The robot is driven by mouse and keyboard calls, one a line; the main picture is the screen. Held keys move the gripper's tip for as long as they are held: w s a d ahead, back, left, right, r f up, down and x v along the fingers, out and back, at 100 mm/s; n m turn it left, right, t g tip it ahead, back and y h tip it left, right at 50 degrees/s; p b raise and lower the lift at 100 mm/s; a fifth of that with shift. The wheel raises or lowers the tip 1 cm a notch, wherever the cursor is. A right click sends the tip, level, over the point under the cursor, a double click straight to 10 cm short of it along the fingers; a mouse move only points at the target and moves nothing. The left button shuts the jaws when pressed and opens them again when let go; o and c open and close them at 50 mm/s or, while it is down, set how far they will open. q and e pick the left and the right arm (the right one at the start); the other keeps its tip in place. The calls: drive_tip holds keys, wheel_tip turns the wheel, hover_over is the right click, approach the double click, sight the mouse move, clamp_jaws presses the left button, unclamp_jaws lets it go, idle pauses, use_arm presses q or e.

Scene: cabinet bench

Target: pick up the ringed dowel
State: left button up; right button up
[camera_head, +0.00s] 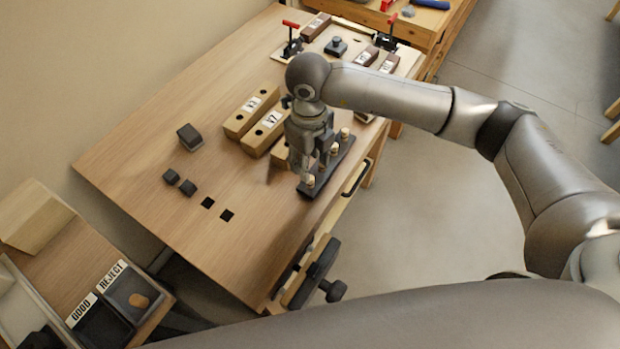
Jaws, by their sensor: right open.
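A dark rack (316,187) stands near the right edge of the wooden bench and holds several short pale dowels. One dowel (310,181) is at the rack's near end, by my fingertips. Another dowel (345,133) stands at the far end. I cannot tell which dowel carries a ring; they are too small and partly hidden. My right gripper (304,174) points down over the near end of the rack, its jaws open. Whether its fingers are around or beside the near dowel is unclear. My left gripper is not in view.
Wooden blocks with holes and labels (251,110) lie just left of the gripper. Dark blocks (189,137) and two square holes (227,215) are on the bench's left and front. GOOD and REJECT bins (134,294) are at lower left. A vise (318,272) is on the front edge.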

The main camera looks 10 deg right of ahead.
drive_tip(key=shift+f, duration=0.8)
drive_tip(key=f, duration=0.1)
drive_tip(key=f+p, duration=0.2)
drive_tip(key=f, duration=0.1)
drive_tip(key=shift+s+f, duration=0.1)
drive_tip(key=shift+s, duration=0.15)
drive_tip(key=shift+f+p, duration=0.3)
drive_tip(key=shift+f, duration=0.3)
drive_tip(key=c, duration=0.8)
